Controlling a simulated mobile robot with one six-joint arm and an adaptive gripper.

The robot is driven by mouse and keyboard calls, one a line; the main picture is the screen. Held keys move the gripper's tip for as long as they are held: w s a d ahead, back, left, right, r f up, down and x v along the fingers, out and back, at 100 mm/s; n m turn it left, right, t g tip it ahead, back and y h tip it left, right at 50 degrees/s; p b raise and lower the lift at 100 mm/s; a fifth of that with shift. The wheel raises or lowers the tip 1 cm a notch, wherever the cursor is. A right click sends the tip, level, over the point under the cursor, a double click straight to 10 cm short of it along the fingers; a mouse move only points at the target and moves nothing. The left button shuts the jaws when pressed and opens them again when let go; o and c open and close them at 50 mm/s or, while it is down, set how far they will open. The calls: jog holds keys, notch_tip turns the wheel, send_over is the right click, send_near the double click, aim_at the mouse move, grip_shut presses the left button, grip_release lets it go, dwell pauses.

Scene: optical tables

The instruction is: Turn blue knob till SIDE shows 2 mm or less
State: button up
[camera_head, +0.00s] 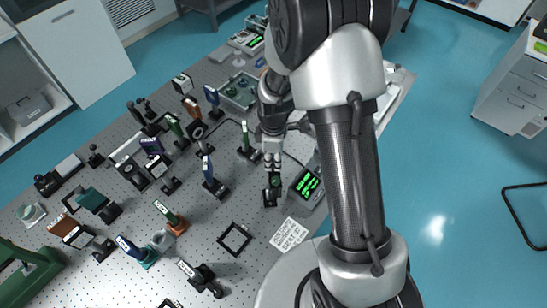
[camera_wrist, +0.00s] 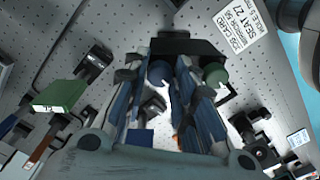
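A small black mount (camera_head: 270,197) stands on the table in the head view, below my gripper (camera_head: 272,163). It also shows as a dark bar (camera_wrist: 190,46) in the wrist view. The blue knob (camera_wrist: 159,72) is under the mount, between the tips of my gripper (camera_wrist: 163,80). The fingers stand apart on both sides of it; I cannot tell whether they touch it. A green knob (camera_wrist: 214,74) sits just right of the right finger. The readout box (camera_head: 306,184) right of the mount shows green lines, too small to read.
A printed card (camera_head: 288,235) and an empty square frame (camera_head: 234,238) lie in front of the mount. A green-topped block (camera_wrist: 62,97) is at left in the wrist view.

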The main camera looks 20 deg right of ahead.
grip_shut()
jog(key=shift+m, duration=0.3)
jog(key=m+b, duration=0.1)
jog(key=m, duration=0.7)
jog(key=shift+b, duration=0.4)
jog(key=m, duration=0.4)
jog(key=shift+b, duration=0.35)
jog(key=shift+m, duration=2.7)
